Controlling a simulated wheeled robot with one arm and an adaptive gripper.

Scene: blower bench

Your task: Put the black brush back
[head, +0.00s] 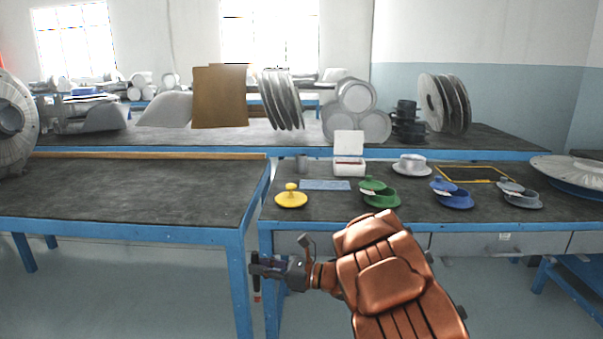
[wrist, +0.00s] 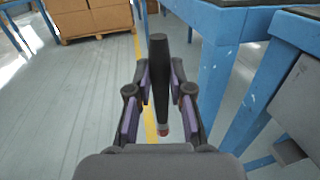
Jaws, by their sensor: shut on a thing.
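My gripper (head: 268,266) is low in front of the workbench, near the blue table legs and below the bench top. It is shut on the black brush (head: 256,284), which hangs roughly upright between the fingers. In the wrist view, the brush (wrist: 158,75) is a dark bar with a reddish, pale-edged lower end, and the two purple-padded fingers of my gripper (wrist: 158,100) stand on either side of it.
The left table (head: 130,195) is mostly bare.

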